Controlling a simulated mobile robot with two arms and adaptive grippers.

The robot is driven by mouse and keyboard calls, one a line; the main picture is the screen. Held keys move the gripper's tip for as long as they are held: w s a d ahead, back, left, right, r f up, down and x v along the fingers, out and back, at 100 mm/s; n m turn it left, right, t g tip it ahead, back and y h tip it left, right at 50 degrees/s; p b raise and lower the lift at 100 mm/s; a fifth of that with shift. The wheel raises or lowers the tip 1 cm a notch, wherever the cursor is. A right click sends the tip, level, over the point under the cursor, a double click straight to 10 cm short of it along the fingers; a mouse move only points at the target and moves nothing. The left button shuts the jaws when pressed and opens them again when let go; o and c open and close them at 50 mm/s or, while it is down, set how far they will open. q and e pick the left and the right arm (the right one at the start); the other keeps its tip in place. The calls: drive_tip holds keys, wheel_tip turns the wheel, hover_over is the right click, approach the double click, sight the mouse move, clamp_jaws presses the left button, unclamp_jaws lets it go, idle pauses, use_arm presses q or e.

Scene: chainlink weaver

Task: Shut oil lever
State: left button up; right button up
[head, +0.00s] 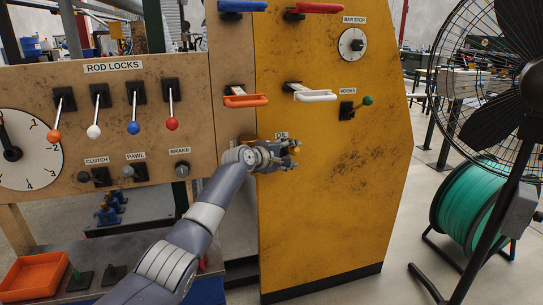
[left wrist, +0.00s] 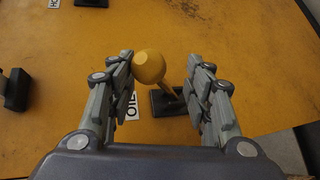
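The oil lever has a yellow ball knob (left wrist: 149,67) on a short yellow stem, which slants from a black base plate (left wrist: 168,102) on the yellow panel. In the left wrist view the knob sits between the fingers of my left gripper (left wrist: 160,80), with a gap on the right side. The gripper is open. In the head view my left gripper (head: 290,152) is at the yellow panel just below the OIL label (head: 281,135), and mostly hides the lever. My right gripper is not in view.
A green-knobbed hooks lever (head: 367,101) is above and to the right. White (head: 315,95) and orange (head: 246,100) handles stick out above the gripper. The brake knob (head: 182,169) is to the left. A black fan (head: 500,90) stands at the right.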

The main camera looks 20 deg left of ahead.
use_arm(q)
drive_tip(key=v, duration=1)
drive_tip(key=shift+a, duration=0.35)
drive_tip(key=shift+r, duration=0.1)
